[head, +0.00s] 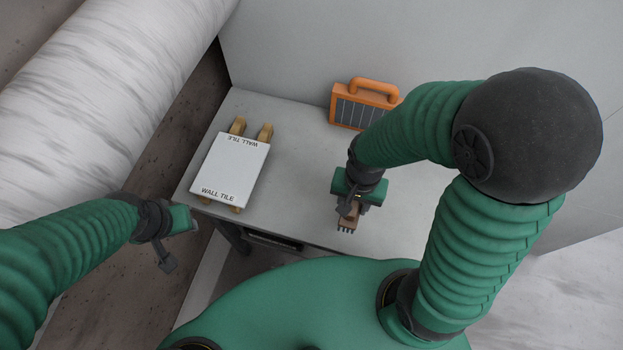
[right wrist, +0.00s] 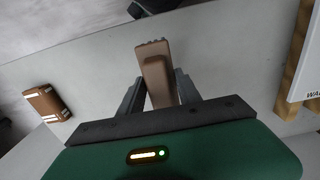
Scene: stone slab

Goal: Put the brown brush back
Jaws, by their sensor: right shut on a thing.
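The brown brush (head: 348,217) hangs between the fingers of my right gripper (head: 345,207), over the front part of the grey table. In the right wrist view the brush (right wrist: 157,75) is tapered, with a toothed far end, and the gripper's two dark fingers (right wrist: 159,92) close on its sides. Whether the brush touches the table is hard to tell. My left gripper (head: 178,245) is off the table's left front corner, away from the brush; its finger opening is not clear.
A white wall tile stack (head: 232,168) lies on wooden strips at the table's left. An orange handled case (head: 345,111) stands at the back wall. A brown block with white stripes (right wrist: 46,103) lies left in the wrist view. Bare table (head: 293,170) separates tile and right gripper.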

